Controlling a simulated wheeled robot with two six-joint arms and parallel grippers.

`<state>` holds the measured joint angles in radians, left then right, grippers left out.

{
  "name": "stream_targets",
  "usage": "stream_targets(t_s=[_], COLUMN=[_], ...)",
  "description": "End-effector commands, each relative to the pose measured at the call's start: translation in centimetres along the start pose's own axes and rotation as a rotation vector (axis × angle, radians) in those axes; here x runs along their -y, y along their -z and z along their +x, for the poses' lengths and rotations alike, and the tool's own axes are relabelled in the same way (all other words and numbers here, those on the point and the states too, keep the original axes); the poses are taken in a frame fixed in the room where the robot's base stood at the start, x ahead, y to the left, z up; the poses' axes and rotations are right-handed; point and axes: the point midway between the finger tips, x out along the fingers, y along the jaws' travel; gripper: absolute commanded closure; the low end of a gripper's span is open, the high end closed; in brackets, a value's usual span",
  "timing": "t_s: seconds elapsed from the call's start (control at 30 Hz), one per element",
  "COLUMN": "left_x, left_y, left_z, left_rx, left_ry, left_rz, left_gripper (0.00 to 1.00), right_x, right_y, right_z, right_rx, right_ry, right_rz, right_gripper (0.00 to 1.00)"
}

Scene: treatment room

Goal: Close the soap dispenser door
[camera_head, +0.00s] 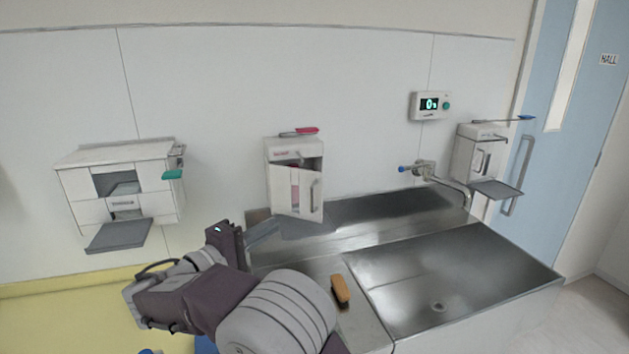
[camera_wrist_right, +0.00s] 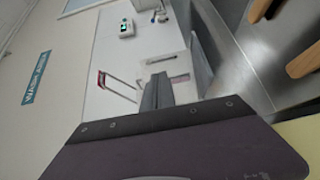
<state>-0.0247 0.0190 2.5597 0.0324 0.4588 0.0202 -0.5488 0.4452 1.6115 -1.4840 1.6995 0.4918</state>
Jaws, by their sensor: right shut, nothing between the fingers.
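The soap dispenser (camera_head: 282,153) is a white wall box with a red lever on top, above the sink's back left. Its white door (camera_head: 306,200), with a vertical bar handle, stands ajar; a dark gap and something pink show inside. My right gripper (camera_head: 270,234) is shut and empty, below and left of the dispenser, apart from the door. In the right wrist view its closed grey fingers (camera_wrist_right: 157,92) point toward the white dispenser (camera_wrist_right: 150,68), covering part of it. My left gripper is out of view.
A steel sink (camera_head: 430,275) lies below, with a brown brush (camera_head: 341,290) on its left ledge. A white dispenser with a grey flap (camera_head: 118,235) hangs left. Another wall box (camera_head: 470,152) with a tray hangs right, near the faucet (camera_head: 425,170). A timer (camera_head: 430,105) is above.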

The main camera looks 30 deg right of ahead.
Motion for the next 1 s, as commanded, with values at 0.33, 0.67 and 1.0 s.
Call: stream_targets(t_s=[0.33,0.67,1.0], left_x=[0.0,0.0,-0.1], left_y=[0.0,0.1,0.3], left_z=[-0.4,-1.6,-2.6], left_rx=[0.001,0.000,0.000], left_ry=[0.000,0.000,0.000], left_rz=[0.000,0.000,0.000], left_gripper=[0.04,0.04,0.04], right_x=[-0.2,-0.3,-0.3], right_y=[0.5,0.6,0.8], right_z=[0.8,8.0,12.7], right_rx=[-0.024,-0.023,-0.026], right_ry=[0.001,0.002,0.001], right_rz=[0.000,0.000,0.001], right_gripper=[1.00,1.00,1.00])
